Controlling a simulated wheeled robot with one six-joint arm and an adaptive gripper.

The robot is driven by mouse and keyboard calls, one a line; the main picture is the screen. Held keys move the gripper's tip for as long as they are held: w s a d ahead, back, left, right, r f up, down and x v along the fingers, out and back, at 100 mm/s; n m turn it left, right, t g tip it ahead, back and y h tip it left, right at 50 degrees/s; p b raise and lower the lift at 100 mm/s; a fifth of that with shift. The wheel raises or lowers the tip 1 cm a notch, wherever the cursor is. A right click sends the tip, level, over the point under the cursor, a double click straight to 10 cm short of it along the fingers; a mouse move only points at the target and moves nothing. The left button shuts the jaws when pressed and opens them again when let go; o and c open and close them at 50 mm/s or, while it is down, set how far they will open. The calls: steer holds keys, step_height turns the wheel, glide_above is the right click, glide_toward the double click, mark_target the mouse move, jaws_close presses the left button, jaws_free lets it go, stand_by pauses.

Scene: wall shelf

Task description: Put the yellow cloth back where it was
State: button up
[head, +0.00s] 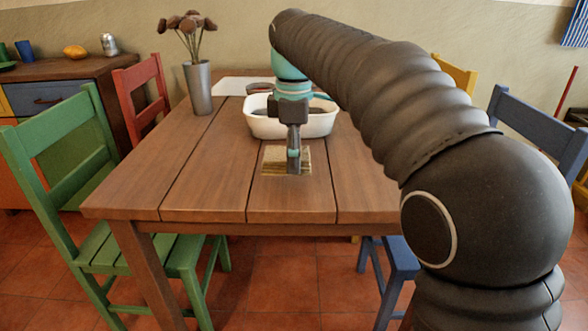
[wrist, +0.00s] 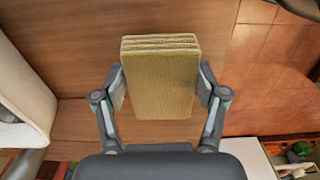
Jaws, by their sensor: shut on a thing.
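The yellow cloth (head: 272,161) is a folded, layered square over the front middle of the wooden table (head: 215,160). It also shows in the wrist view (wrist: 160,85), with its stacked folds at the top end. My gripper (head: 293,166) points down and is shut on the cloth, one finger against each side in the wrist view. My gripper hides part of the cloth in the head view. I cannot tell whether the cloth touches the tabletop or hangs just above it.
A white basin (head: 262,126) with dark contents stands behind the cloth. A metal vase (head: 199,88) with dried flowers stands at the table's left. Green (head: 75,145), red (head: 142,88) and blue (head: 535,120) chairs surround the table. The tabletop left of the cloth is clear.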

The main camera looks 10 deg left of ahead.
steer(key=shift+f+b, duration=0.3)
steer(key=shift+f, duration=1.45)
steer(key=shift+f, duration=0.1)
steer(key=o, duration=1.3)
